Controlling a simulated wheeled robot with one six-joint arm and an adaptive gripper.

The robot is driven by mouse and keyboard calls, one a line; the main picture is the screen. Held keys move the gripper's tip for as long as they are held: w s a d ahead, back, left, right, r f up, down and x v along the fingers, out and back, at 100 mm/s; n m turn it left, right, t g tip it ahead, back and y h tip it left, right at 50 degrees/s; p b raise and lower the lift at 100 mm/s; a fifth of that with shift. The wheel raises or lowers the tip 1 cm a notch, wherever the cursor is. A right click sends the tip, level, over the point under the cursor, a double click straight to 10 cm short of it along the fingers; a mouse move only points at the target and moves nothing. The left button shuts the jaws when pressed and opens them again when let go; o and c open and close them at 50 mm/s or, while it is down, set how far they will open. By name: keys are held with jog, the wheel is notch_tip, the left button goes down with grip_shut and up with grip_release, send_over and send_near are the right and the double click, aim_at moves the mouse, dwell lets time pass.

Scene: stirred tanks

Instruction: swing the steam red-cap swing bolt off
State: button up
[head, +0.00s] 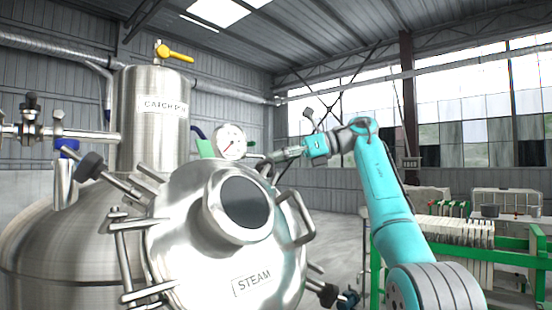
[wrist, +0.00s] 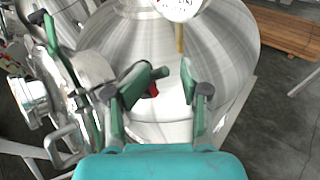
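The steel lid marked STEAM (head: 180,262), with a dark round window, faces me in the head view. My gripper (head: 272,158) is at the lid's upper right edge, partly hidden behind the lid. In the wrist view my gripper (wrist: 165,88) is open, its green fingers spread apart over the tank. A small red piece (wrist: 153,89), which looks like the red cap of the swing bolt, shows beside the left finger, between the two fingers. A dark rod end is just above it. Most of this bolt is hidden, and I cannot tell whether the finger touches it.
A pressure gauge (head: 230,142) stands close behind the lid, near my gripper. Black-knobbed swing bolts sit at the lid's left (head: 92,165) and lower right (head: 328,295). The catch tank (head: 152,135) stands behind left. A green-framed rack (head: 455,238) is at right.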

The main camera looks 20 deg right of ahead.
jog(key=v, duration=1.2)
